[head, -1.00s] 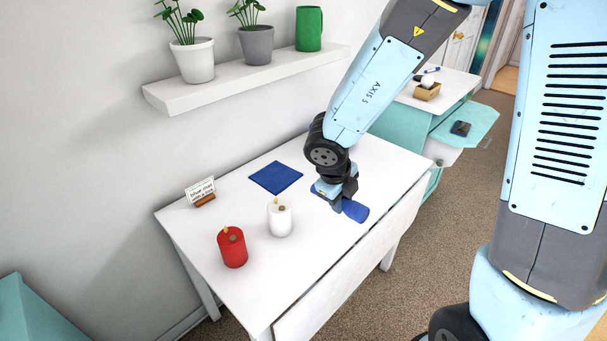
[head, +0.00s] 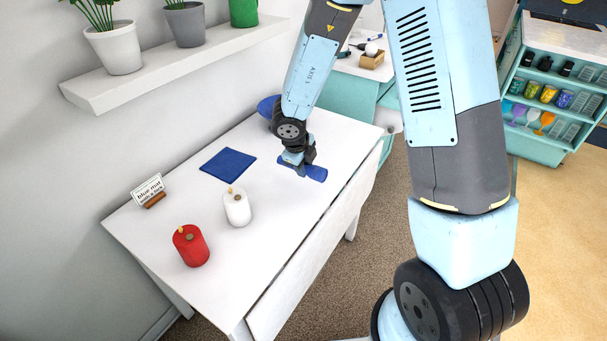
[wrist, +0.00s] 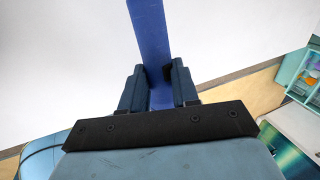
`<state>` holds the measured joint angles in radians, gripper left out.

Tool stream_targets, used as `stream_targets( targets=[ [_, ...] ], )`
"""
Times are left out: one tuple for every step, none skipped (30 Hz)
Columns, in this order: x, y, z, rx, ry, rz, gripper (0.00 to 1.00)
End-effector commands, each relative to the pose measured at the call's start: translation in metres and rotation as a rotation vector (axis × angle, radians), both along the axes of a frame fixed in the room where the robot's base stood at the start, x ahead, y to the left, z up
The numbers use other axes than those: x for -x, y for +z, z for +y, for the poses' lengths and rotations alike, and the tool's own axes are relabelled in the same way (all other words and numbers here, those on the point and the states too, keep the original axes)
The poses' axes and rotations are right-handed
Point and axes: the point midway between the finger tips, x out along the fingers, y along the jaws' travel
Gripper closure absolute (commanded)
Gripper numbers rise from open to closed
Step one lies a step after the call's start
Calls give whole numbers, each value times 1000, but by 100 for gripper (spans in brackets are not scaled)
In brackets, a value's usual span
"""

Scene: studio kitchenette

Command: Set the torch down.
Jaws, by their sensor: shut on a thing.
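The torch (head: 316,173) is a blue cylinder at the table's right side in the head view. My gripper (head: 300,170) is shut on it from above. In the wrist view the torch (wrist: 151,45) shows as a long blue bar between the two dark fingers of my gripper (wrist: 159,88). The torch lies roughly level, over or on the white table (head: 262,215); I cannot tell whether it touches the top. A flat blue mat (head: 228,164) lies to its left, clear of it.
A white can-shaped item (head: 237,208) and a red one (head: 191,247) stand front left. A small sign (head: 149,190) beginning "blue mat" stands at the wall side. A blue bowl (head: 267,105) sits behind my arm. The table between mat and torch is bare.

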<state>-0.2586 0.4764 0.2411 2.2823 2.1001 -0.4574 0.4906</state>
Motion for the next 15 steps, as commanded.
stream_targets(
  targets=[
    [-4, -5, -1, 1, 0, 1, 100],
    [-6, -7, -1, 1, -1, 0, 100],
    [-8, -10, -1, 1, -1, 0, 100],
    [-9, -11, -2, 0, -1, 0, 100],
    [-10, -12, -2, 0, -1, 0, 100],
    [-11, -13, -2, 0, -1, -1, 100],
    [-12, -15, -2, 0, -1, 0, 100],
    [-14, -16, -3, 0, -1, 0, 100],
    [-16, -20, -4, 0, -2, 0, 100],
    [-17, -24, -4, 1, -1, 2, 100],
    [-16, -28, -3, 2, 2, 2, 100],
    [-16, -33, -3, 2, 1, 1, 100],
    [-16, -37, -3, 1, 2, 1, 100],
    [-16, -41, -3, 1, 2, 1, 100],
    [-16, -44, -3, 2, 2, 0, 100]
  ],
)
